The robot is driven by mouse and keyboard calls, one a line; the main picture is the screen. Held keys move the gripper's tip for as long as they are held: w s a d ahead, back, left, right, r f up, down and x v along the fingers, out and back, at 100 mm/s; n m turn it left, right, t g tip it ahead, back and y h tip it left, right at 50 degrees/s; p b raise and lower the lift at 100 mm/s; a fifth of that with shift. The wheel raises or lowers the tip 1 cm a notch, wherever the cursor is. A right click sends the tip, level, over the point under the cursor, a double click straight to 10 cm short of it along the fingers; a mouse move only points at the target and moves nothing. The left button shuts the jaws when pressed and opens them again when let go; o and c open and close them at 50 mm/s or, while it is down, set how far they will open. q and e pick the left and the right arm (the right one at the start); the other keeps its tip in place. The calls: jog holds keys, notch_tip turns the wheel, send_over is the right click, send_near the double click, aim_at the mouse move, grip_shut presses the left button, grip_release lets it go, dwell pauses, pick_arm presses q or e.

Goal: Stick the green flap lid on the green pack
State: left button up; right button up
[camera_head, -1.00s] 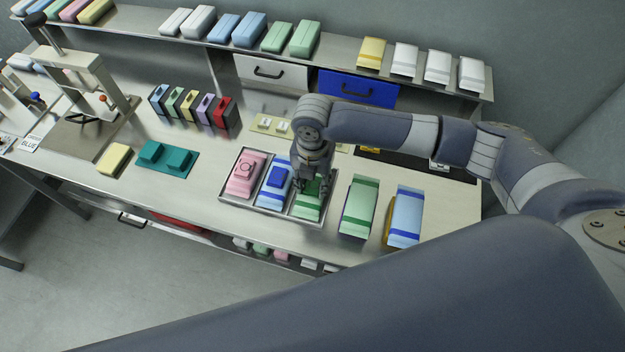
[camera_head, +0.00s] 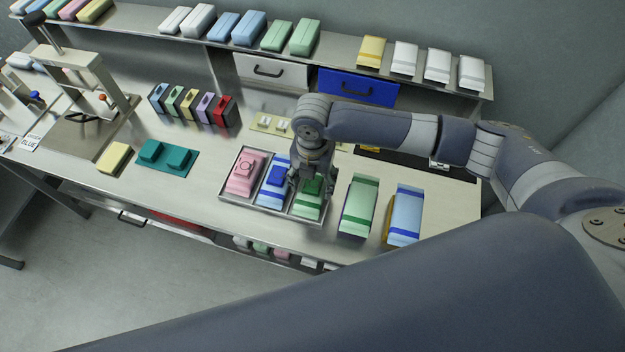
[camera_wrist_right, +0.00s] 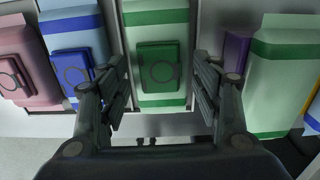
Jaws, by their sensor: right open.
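The green pack (camera_head: 307,211) lies in the right compartment of a metal tray (camera_head: 262,208), with pale and darker green bands. The dark green flap lid, with a ring outline on top, lies on the pack's upper face in the right wrist view (camera_wrist_right: 158,67). The green pack also shows there (camera_wrist_right: 156,17). My right gripper (camera_head: 311,186) is above the pack, its fingers spread on either side of the lid with gaps visible in the wrist view. The gripper partly hides the lid and pack in the head view. My left gripper is not in view.
A pink pack (camera_head: 245,174) and a blue pack (camera_head: 271,193) with lids share the tray to the left. A larger green pack (camera_head: 359,205) and a blue one (camera_head: 405,217) stand on the bench to the right. A teal mat (camera_head: 178,171) lies further left.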

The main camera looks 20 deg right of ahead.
notch_tip(320, 180, up, 12)
dwell(0.5)
dwell(0.5)
